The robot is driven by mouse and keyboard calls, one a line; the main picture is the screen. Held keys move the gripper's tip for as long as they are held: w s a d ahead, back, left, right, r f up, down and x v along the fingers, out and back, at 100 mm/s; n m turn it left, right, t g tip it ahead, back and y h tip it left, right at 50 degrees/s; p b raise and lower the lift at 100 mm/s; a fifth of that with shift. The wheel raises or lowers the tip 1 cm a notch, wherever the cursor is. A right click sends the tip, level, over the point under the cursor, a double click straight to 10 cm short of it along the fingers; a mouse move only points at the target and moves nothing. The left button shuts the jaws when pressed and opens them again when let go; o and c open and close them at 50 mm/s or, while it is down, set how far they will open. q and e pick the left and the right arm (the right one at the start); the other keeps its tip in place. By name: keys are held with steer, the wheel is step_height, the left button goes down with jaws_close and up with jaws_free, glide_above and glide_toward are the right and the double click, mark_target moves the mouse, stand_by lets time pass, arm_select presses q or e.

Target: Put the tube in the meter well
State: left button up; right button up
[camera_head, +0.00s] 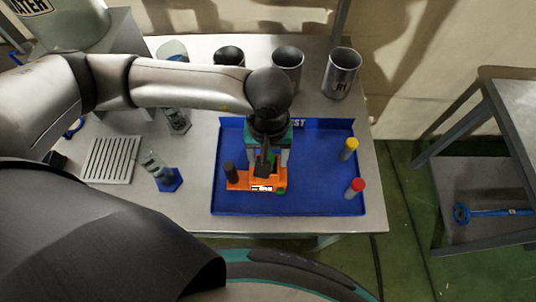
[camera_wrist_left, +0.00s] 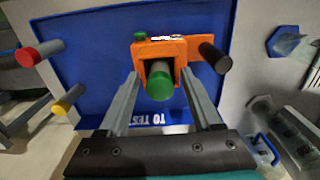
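The orange meter (camera_head: 240,183) lies on the blue tray (camera_head: 320,203); it also shows in the left wrist view (camera_wrist_left: 186,46). A green-capped tube (camera_wrist_left: 160,84) points at the wrist camera, and its far end meets the meter's squared opening. How deep it sits is hidden by its cap. My left gripper (camera_wrist_left: 158,72) is open, pointing down over the meter, with one finger on each side of the tube and gaps visible between. In the head view the gripper (camera_head: 267,165) hides most of the tube. My right gripper is not in view.
A black-capped piece (camera_head: 229,168) stands at the meter's left end. Yellow-capped (camera_head: 349,149) and red-capped (camera_head: 356,187) tubes stand at the tray's right. A glass vessel on a blue base (camera_head: 168,180) and a slotted plate (camera_head: 110,160) are left. Metal cups (camera_head: 341,73) stand behind.

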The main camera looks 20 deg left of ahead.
arm_select(q)
steer(key=shift+r, duration=0.1)
step_height(320, 180, up, 12)
stand_by(0.6)
steer(key=shift+r, duration=0.1)
steer(key=shift+a, duration=0.1)
